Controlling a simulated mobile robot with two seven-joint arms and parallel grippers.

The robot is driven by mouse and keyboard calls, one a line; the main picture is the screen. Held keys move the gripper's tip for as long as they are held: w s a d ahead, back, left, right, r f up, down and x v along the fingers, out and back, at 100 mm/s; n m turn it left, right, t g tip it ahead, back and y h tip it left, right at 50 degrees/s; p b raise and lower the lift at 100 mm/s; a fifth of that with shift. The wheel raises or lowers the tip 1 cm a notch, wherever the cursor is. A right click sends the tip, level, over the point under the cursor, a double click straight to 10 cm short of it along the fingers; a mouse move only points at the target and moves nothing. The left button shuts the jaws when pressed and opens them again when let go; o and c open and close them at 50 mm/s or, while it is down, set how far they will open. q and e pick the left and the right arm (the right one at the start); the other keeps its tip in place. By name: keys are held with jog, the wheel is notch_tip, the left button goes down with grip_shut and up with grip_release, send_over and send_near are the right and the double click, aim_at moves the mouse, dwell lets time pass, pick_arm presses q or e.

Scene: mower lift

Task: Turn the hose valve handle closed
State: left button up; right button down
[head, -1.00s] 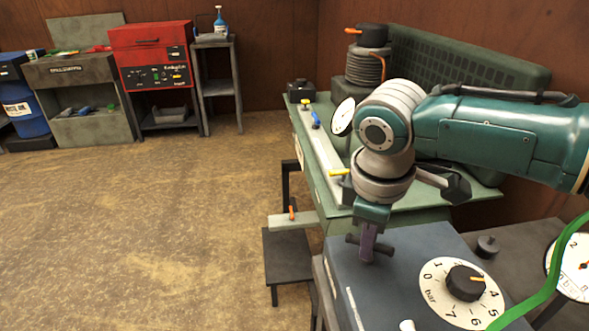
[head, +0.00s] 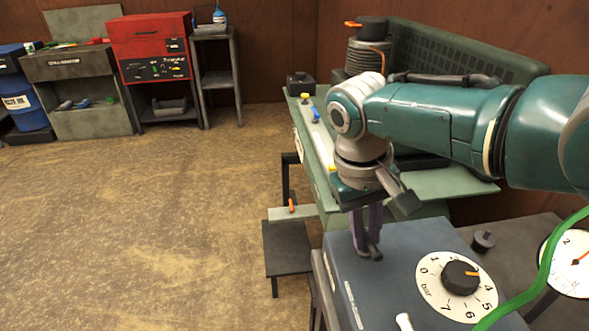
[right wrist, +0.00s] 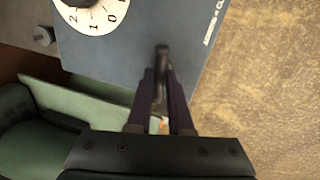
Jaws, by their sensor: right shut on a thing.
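The dark valve handle (head: 374,250) stands on top of a blue-grey box (head: 400,262), left of its white bar dial. Its bar now runs roughly front to back in the head view. My right gripper (head: 366,238) points down over it, with purple fingers shut on the handle. In the right wrist view the handle (right wrist: 162,58) sticks out between the two fingers (right wrist: 160,92). The gripper hides part of the handle and its base. My left gripper is not in view.
The dial (head: 455,287) has a black knob with an orange pointer. A green hose (head: 548,268) arches at the right, near a gauge (head: 570,262). A green bench (head: 325,165) stands behind the box. The floor at left is open.

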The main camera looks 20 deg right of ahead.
jog(key=shift+m, duration=0.6)
jog(key=c, duration=0.8)
grip_release()
jog(key=shift+c, duration=0.2)
jog(key=shift+r, duration=0.1)
jog(key=shift+r, duration=0.35)
notch_tip(320, 180, up, 9)
jog(key=a+p, duration=0.1)
jog(key=p, duration=0.3)
jog(key=shift+w+a, duration=0.25)
jog(key=shift+a, duration=0.1)
jog(key=shift+f, duration=0.1)
